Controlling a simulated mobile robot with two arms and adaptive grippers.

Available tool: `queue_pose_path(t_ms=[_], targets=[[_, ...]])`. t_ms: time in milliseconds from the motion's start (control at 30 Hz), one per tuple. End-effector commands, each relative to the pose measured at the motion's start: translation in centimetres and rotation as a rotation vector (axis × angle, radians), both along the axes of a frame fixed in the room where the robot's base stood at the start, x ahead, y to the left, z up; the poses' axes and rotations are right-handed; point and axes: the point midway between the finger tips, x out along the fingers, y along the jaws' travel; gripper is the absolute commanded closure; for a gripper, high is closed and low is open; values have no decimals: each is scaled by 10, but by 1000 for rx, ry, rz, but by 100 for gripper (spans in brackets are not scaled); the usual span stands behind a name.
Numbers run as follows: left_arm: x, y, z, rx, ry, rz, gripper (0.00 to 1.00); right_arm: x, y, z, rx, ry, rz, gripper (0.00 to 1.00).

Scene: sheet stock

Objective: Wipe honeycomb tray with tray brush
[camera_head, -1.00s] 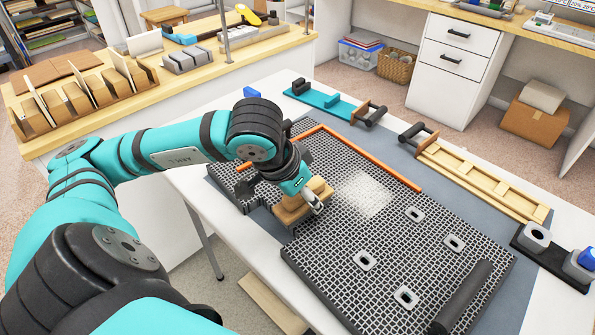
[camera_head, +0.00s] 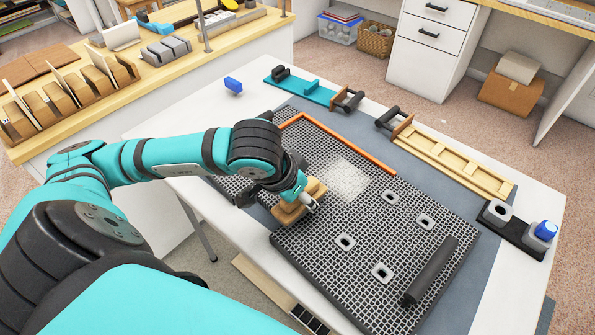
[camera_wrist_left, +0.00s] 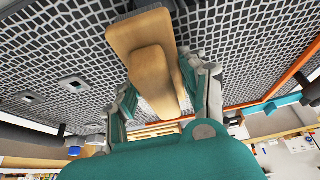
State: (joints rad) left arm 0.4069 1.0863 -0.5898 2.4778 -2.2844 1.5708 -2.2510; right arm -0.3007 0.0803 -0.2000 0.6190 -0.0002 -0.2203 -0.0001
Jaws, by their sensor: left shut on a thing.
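The dark honeycomb tray (camera_head: 385,225) lies on a grey mat on the white table, with a pale dusty patch (camera_head: 347,178) on its mesh near the orange strip. My left gripper (camera_head: 308,200) is shut on the tan wooden tray brush (camera_head: 290,213), over the tray's left part, just left of the patch. In the left wrist view the brush (camera_wrist_left: 142,38) sits between the fingers, with the mesh (camera_wrist_left: 60,60) close behind it. Its underside is hidden, so I cannot tell whether it touches the mesh. My right gripper does not show.
Several small grey rings (camera_head: 345,242) and a dark roller (camera_head: 430,270) lie on the tray. An orange strip (camera_head: 350,147) runs along its far side.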

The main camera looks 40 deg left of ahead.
Motion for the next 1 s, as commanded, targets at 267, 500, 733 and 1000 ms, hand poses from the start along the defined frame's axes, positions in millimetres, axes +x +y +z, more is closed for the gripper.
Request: queue_pose_path(t_ms=[267, 500, 733, 1000], targets=[[-4, -7, 4, 1, 2, -2, 92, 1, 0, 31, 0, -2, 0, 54], [-9, -13, 5, 2, 1, -8, 92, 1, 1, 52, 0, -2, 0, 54], [-14, -30, -1, -1, -3, -12, 92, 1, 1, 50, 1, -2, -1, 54], [-19, -42, 0, 3, -4, -10, 92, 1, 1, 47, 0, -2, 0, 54]])
